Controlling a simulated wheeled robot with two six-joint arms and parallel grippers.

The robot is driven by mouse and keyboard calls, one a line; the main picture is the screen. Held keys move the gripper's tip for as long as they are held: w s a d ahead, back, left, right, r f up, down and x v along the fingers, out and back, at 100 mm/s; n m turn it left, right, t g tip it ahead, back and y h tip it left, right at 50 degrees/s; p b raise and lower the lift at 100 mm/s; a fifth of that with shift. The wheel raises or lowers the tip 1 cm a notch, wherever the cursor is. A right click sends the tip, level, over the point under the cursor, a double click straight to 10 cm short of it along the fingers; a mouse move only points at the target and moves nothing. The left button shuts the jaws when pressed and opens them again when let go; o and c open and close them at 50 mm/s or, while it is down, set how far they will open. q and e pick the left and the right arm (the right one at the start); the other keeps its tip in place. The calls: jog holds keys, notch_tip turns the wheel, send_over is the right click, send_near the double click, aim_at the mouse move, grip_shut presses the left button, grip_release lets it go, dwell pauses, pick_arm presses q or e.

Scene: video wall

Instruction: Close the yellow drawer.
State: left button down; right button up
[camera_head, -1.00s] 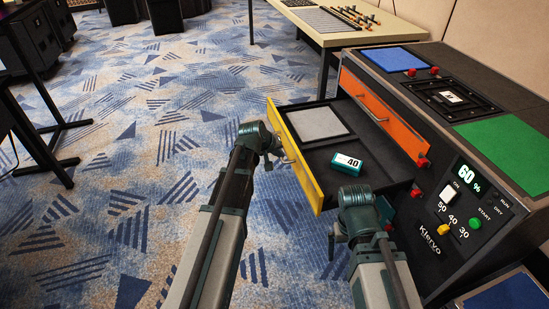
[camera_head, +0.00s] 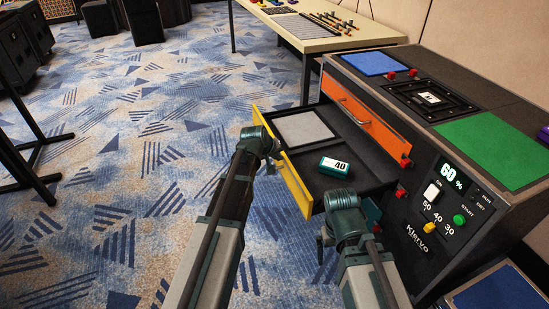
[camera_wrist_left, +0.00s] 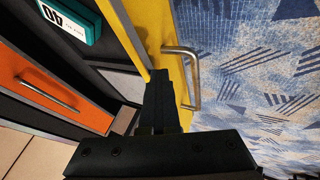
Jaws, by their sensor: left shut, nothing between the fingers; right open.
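The yellow drawer (camera_head: 299,192) is pulled out from the machine's side, its yellow front facing left. It holds a grey pad (camera_head: 303,128) and a teal box marked 40 (camera_head: 334,166). My left gripper (camera_head: 272,163) is at the drawer's front, near its metal handle. In the left wrist view, the shut, empty black fingers (camera_wrist_left: 160,85) overlap the yellow front (camera_wrist_left: 183,88) beside the handle (camera_wrist_left: 197,78); I cannot tell whether they touch it. My right gripper (camera_head: 325,240) is low by the drawer's near corner; its fingers are mostly hidden.
An orange drawer (camera_head: 366,123) sits shut above and behind the yellow one. The machine has a control panel (camera_head: 450,205) and blue and green top pads. A table (camera_head: 325,35) stands at the back. Patterned carpet (camera_head: 130,200) at the left is clear.

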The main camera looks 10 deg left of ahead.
pick_arm(q)
jog(key=w+d, duration=0.9)
jog(key=d, duration=0.4)
jog(key=w+d, duration=0.9)
jog(key=d, duration=0.4)
jog(key=shift+d, duration=0.25)
jog(key=shift+s, duration=0.1)
